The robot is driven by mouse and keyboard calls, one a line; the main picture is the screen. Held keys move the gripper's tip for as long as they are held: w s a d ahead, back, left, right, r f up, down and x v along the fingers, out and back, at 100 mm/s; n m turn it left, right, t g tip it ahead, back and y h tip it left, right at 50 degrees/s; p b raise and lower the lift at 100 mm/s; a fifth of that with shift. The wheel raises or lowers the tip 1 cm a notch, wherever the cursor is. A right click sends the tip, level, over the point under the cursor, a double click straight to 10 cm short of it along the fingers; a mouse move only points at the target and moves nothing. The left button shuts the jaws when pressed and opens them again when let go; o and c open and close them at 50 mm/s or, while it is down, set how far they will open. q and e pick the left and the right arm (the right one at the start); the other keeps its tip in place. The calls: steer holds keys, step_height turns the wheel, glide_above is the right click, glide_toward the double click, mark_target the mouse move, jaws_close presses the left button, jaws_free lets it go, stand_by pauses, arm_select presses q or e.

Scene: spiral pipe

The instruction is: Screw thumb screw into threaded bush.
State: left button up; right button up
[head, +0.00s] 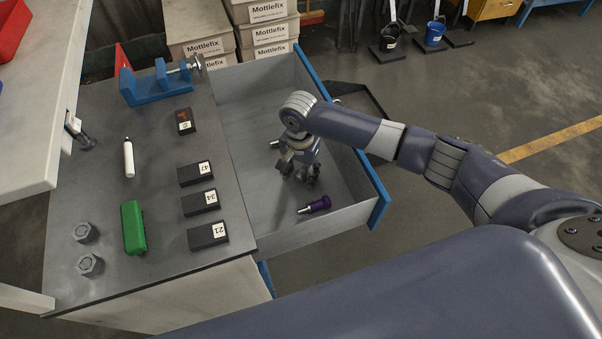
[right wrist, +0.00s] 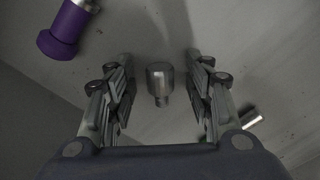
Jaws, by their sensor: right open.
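My right gripper (head: 300,176) is open, pointing down inside the open grey drawer (head: 243,104). In the right wrist view a small metal piece with a wide round head and a thinner stub (right wrist: 160,82) lies between the spread fingers, apart from both; it looks like the thumb screw. In the head view the gripper hides it. Another small metal piece lies in the drawer left of the gripper (head: 275,143) and shows at the right in the wrist view (right wrist: 253,121). I cannot tell which part is the threaded bush. My left gripper is not seen.
A purple-handled part (head: 318,204) lies in the drawer near my gripper. The drawer walls surround the gripper.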

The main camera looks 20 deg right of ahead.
jaws_close()
steer(key=shift+r, duration=0.1)
